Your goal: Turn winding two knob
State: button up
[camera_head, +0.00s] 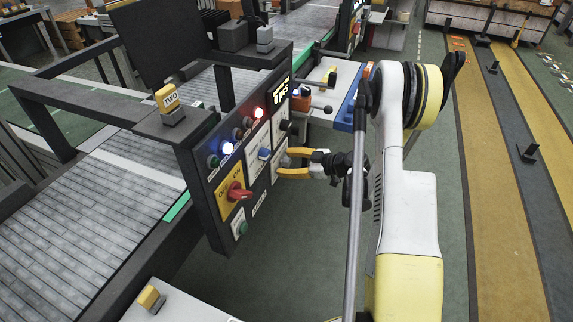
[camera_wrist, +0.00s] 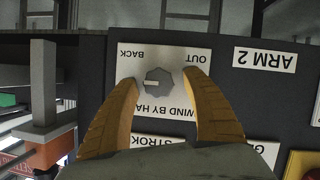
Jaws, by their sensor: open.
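In the wrist view, a dark grey round knob (camera_wrist: 158,84) with a light pointer mark sits on a white plate (camera_wrist: 128,65). The plate reads upside down "BACK", "OUT" and "WIND BY HA", the rest covered by a finger. An upside-down "ARM 2" label (camera_wrist: 265,60) is beside it. My gripper (camera_wrist: 160,78) is open, with one yellow finger on each side of the knob. A gap shows between the knob and both fingers. In the head view my gripper (camera_head: 283,162) is at the face of the dark control panel (camera_head: 217,205); I cannot make out this knob there.
A grey roller conveyor (camera_head: 80,220) runs left.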

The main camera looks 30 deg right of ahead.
jog(key=c, duration=1.2)
jog(key=m+g+y, duration=0.1)
jog(key=m+y, duration=0.1)
jog(key=m, duration=0.1)
jog(key=shift+w+d, duration=0.1)
jog(key=m+g+y, duration=0.1)
jog(key=m, duration=0.2)
jog(key=shift+g+y, duration=0.3)
jog(key=shift+y, duration=0.1)
jog(key=m+y, duration=0.2)
jog(key=m, duration=0.2)
jog(key=shift+w+d+f+g, duration=0.1)
jog(key=shift+g, duration=0.2)
jog(key=m+y, duration=0.2)
jog(key=m, duration=0.2)
jog(key=shift+m, duration=0.3)
